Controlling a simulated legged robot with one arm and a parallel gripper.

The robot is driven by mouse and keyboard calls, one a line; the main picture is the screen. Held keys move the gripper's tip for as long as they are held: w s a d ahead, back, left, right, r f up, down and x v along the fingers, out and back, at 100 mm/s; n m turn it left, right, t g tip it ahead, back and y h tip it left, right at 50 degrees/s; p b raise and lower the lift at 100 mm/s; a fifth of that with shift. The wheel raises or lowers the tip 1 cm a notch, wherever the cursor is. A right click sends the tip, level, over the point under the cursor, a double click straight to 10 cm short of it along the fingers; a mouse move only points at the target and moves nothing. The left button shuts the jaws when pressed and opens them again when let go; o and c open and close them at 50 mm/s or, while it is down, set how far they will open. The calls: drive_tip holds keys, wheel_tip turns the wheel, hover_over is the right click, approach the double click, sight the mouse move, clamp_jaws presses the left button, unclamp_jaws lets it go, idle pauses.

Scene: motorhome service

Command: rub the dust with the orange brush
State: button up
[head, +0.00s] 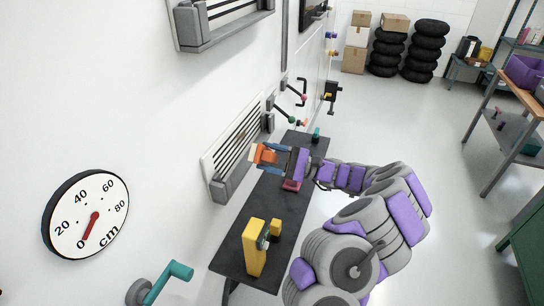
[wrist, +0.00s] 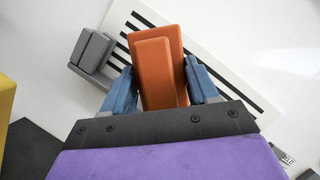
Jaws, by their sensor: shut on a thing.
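My gripper (head: 272,157) is shut on the orange brush (head: 263,153) and holds it above the dark bench, close to the white wall grille (head: 235,145). In the wrist view the orange brush (wrist: 157,60) sits between the blue fingers of my gripper (wrist: 160,88), in front of the white grille with black slots (wrist: 140,17). I cannot tell whether the brush touches the grille. No dust can be made out in either view; the brush and gripper cover part of the grille.
The dark bench (head: 246,215) along the wall bears a yellow upright thing (head: 255,250), a maroon block (head: 292,184) and a teal thing (head: 316,134). A grey bracket (wrist: 91,50) sticks out by the grille. A second grille (head: 225,20) is higher up. Open floor lies right.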

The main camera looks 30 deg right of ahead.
drive_tip(key=shift+w+a, duration=0.8)
drive_tip(key=shift+w, duration=0.25)
drive_tip(key=shift+w+a, duration=0.8)
drive_tip(key=shift+w, duration=0.2)
drive_tip(key=shift+w+a+b, duration=0.4)
drive_tip(key=shift+w+a, duration=0.25)
drive_tip(key=shift+w, duration=0.2)
drive_tip(key=shift+w+d+f+p, duration=0.1)
drive_tip(key=shift+w+d+p, duration=0.05)
drive_tip(key=shift+w+d, duration=0.45)
drive_tip(key=shift+w+d+p, duration=0.15)
drive_tip(key=shift+w+d, duration=0.25)
drive_tip(key=shift+d, duration=0.35)
drive_tip(key=shift+w+d, duration=0.2)
drive_tip(key=shift+d, duration=0.15)
drive_tip(key=shift+w+d, duration=0.6)
drive_tip(key=shift+d, duration=0.05)
drive_tip(key=shift+w+d+b, duration=0.3)
drive_tip(key=shift+w+d, duration=0.4)
drive_tip(key=shift+d, duration=0.1)
